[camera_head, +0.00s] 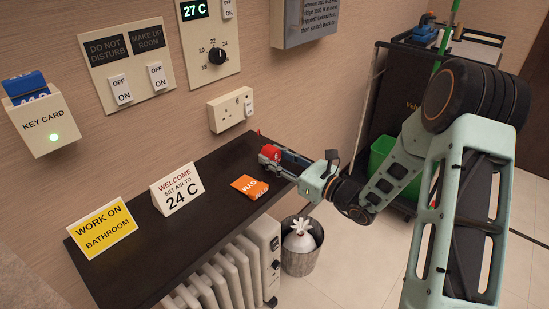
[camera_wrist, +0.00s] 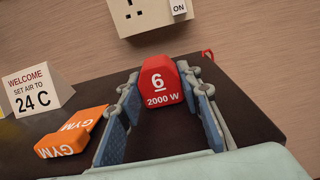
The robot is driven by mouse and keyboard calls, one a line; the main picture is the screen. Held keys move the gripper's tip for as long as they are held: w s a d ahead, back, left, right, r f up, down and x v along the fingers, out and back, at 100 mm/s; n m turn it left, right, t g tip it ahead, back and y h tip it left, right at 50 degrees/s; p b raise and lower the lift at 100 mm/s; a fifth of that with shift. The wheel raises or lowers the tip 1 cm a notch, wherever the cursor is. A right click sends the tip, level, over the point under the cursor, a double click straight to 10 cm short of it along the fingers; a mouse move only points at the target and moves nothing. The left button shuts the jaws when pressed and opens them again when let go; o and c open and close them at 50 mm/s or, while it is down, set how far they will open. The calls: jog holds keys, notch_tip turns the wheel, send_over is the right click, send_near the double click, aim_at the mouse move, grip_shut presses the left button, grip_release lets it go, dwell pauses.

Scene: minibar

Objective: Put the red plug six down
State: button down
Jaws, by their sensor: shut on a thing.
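In the head view the red plug (camera_head: 269,152) is at the tip of my gripper (camera_head: 272,159), over the right end of the dark shelf (camera_head: 140,266). Whether the plug touches the shelf I cannot tell. The wall socket (camera_head: 231,109) is above and to the left of the plug in the head view, apart from it. Its switch reads ON in the wrist view.
An orange GYM tag (camera_head: 250,187) lies on the shelf left of my gripper. A welcome card (camera_head: 177,189) and a yellow sign (camera_head: 102,228) stand further left. A radiator (camera_head: 232,275) and a bin (camera_head: 302,247) are below. Bare shelf lies between the tag and wall.

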jog(key=shift+f, duration=0.2)
jog(key=c, duration=1.4)
grip_release()
jog(key=shift+r, duration=0.1)
jog(key=shift+r, duration=0.15)
jog(key=p+v, duration=0.1)
jog(key=v, duration=1.1)
